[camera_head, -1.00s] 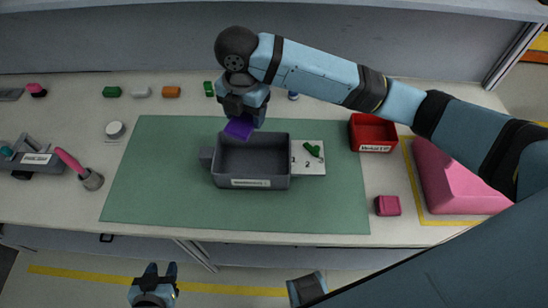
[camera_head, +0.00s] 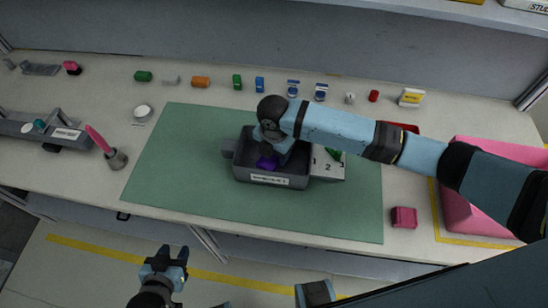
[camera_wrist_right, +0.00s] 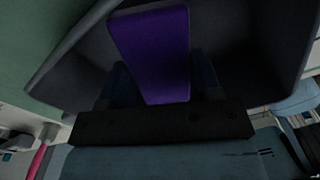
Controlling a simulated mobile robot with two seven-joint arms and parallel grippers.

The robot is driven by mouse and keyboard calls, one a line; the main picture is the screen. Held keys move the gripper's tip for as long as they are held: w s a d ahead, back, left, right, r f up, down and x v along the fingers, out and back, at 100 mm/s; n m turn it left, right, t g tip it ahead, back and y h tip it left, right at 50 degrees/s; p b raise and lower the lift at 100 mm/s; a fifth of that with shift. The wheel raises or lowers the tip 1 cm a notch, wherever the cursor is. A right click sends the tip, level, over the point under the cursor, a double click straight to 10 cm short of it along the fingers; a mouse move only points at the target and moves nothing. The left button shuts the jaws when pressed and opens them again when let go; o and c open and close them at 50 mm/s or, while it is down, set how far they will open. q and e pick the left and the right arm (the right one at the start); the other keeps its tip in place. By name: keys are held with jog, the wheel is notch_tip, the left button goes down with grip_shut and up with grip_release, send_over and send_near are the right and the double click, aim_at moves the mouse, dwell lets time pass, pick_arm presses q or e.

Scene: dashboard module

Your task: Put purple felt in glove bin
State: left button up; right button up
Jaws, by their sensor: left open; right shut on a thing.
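The purple felt (camera_head: 267,163) is inside the grey bin, low between its walls; it also fills the middle of the right wrist view (camera_wrist_right: 152,50). The grey bin (camera_head: 270,180) stands on the green mat, with a white label on its front whose text I cannot read clearly. My right gripper (camera_head: 270,155) reaches down into the bin and is shut on the purple felt; its fingertips are partly hidden by my own wrist. My left gripper (camera_head: 168,258) is open and empty, in front of the table.
A white card (camera_head: 326,166) numbered 1 and 2, with a green piece, adjoins the bin's right side. A pink block (camera_head: 404,217), a red bin (camera_head: 402,127) and a large pink bin (camera_head: 470,215) are at the right. Several small items line the back. The green mat (camera_head: 170,170) is clear at left.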

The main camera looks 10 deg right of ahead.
aim_at(274, 159)
jog(key=shift+f, duration=1.7)
jog(key=shift+f, duration=0.15)
jog(key=o, duration=0.9)
jog(key=shift+r, duration=0.3)
notch_tip(274, 159, up, 12)
jog(key=shift+f, duration=0.1)
jog(key=shift+s+f, duration=0.1)
